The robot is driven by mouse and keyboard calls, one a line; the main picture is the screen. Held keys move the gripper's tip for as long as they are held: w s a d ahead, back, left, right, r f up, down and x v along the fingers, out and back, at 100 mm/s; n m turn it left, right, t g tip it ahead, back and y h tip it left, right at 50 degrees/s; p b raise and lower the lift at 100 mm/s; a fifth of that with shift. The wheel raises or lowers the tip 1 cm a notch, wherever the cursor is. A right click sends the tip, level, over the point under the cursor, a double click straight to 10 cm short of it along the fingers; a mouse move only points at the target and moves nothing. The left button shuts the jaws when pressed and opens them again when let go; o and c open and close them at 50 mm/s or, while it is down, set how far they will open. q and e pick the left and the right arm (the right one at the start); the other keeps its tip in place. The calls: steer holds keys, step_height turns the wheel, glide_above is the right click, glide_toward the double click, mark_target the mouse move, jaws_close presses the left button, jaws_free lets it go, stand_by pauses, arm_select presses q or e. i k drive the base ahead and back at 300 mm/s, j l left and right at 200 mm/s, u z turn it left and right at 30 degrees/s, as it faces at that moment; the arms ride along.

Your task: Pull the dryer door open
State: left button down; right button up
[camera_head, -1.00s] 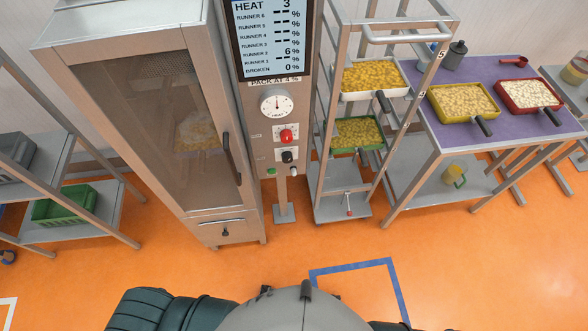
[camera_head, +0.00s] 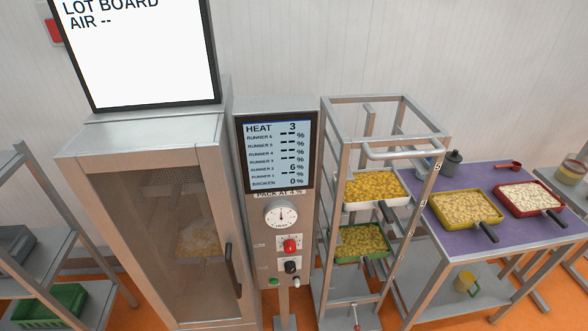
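The dryer (camera_head: 135,138) is a tall grey metal cabinet left of centre. Its door (camera_head: 172,262) has a dark see-through mesh panel and is shut against the frame. A black vertical handle (camera_head: 232,270) sits at the door's right edge. A pale, blurred heap, perhaps pasta on a tray, shows dimly through the panel. Neither of my grippers shows in the head view, so I cannot see what they hold.
A control post (camera_head: 281,216) with screen, dial and knobs stands just right of the dryer. Right of it is a rack (camera_head: 430,195) with trays of yellow pieces, then a purple-topped table (camera_head: 405,237). A shelf with a green crate (camera_head: 50,307) is at left.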

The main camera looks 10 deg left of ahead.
mark_target(87, 159)
steer(key=u, duration=1.4)
